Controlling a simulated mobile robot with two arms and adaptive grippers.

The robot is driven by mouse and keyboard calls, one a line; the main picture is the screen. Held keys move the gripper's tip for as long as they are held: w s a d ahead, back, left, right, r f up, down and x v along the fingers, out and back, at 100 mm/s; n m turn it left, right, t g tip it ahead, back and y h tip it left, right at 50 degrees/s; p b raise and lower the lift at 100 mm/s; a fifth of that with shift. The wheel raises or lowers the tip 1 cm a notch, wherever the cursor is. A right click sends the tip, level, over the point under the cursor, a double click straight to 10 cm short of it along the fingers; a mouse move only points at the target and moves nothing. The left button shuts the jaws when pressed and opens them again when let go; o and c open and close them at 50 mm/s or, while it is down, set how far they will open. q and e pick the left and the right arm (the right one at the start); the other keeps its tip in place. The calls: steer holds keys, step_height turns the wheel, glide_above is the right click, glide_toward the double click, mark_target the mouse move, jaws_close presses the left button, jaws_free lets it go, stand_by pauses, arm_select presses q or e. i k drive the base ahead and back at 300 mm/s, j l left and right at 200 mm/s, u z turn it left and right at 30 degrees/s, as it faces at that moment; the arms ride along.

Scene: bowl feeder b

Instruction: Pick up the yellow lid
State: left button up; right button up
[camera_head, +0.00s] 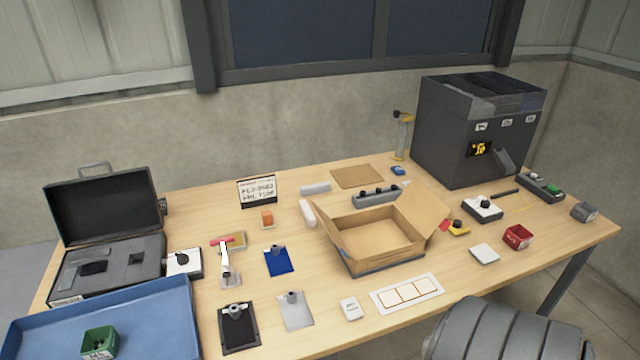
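A small yellow piece (459,231) with a dark knob lies on the wooden table, just right of the open cardboard box (380,238). It looks like the yellow lid. The box's right flap stands close beside it and may hide part of its left side. Neither of my grippers is in view.
A dark machine (478,130) stands at the back right. A red bin (517,237), a white square piece (485,254) and a white block with a black knob (482,207) lie near the yellow piece. A blue tray (160,310) and open case (105,205) are left.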

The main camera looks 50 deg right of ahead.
mark_target(457, 227)
steer(key=l+z, duration=0.1)
steer(key=z, duration=1)
